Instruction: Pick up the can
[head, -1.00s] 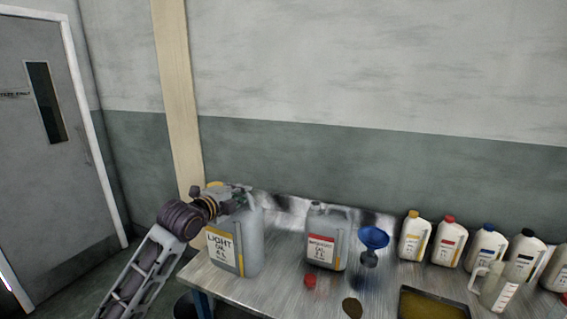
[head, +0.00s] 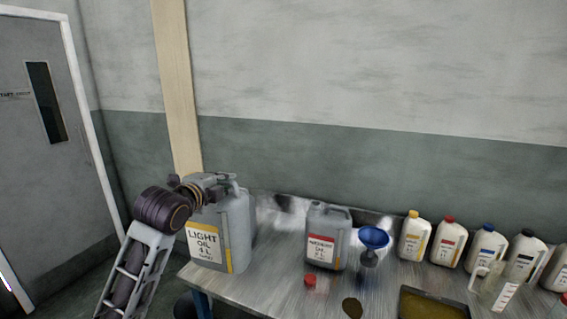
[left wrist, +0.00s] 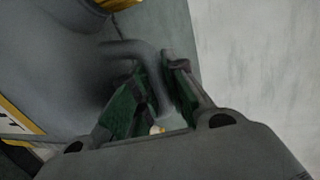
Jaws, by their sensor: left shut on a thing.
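The can is a large grey canister (head: 237,225) with a white and yellow label reading LIGHT OIL 4 L, at the left end of the table in the head view. My left gripper (head: 214,184) is at its top and is shut on its handle. In the left wrist view the green-padded fingers of the gripper (left wrist: 160,75) are on both sides of the grey handle (left wrist: 135,48), with the can's body (left wrist: 60,65) to the left. The can looks roughly upright; whether its base clears the table is hard to tell. My right gripper is not in view.
A smaller grey can with a red label (head: 326,240) stands on the metal table (head: 270,290) to the right. Beyond are a blue funnel (head: 373,238), a red cap (head: 310,281), a tray (head: 432,303) and several white bottles (head: 415,238). A wall stands behind.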

